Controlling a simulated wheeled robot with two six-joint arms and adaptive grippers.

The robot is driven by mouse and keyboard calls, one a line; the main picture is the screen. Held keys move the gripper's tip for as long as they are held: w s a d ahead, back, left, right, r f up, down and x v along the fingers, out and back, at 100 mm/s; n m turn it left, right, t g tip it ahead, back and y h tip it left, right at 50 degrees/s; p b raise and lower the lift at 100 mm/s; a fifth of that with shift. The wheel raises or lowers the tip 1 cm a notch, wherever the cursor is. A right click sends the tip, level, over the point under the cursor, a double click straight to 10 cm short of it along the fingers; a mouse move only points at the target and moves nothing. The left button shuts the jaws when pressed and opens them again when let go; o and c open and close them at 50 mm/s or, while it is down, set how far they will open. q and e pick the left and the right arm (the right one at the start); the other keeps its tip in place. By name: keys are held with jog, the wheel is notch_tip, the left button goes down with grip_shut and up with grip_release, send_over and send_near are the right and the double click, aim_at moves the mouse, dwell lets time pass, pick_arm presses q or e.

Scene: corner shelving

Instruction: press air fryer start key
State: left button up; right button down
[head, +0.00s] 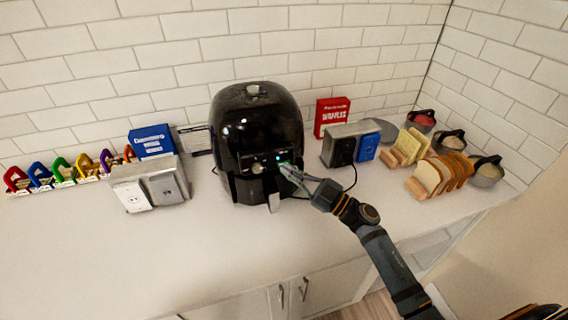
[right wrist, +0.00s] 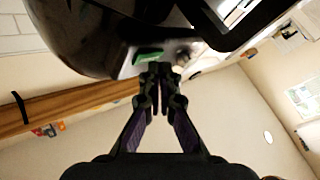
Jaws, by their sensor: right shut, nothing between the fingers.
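The black air fryer (head: 252,112) stands on the counter against the tiled wall. Its front panel has a knob (head: 257,167), a small blue light and a green key (head: 284,156). My right gripper (head: 288,170) is shut and empty, with its fingertips at the right part of the panel. In the right wrist view, the green key (right wrist: 148,57) on the pale panel lies just beyond and left of the closed fingertips (right wrist: 161,70). I cannot tell whether they touch the panel. The air fryer's dark body (right wrist: 85,35) fills the upper left there. My left gripper is out of view.
A toaster (head: 342,146) and a red waffle box (head: 332,115) stand right of the fryer. Bread slices (head: 440,176) and handled bowls (head: 487,172) are farther right. A metal outlet box (head: 150,187) stands left. The front counter is clear.

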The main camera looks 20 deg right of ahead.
jog(key=shift+w, duration=0.35)
dwell(0.3)
jog(key=shift+s, duration=0.1)
jog(key=shift+s+p, duration=0.5)
jog(key=shift+s, duration=0.2)
jog(key=s+p, duration=0.1)
jog(key=s, duration=0.4)
jog(key=shift+d+p, duration=0.1)
jog(key=shift+p, duration=0.3)
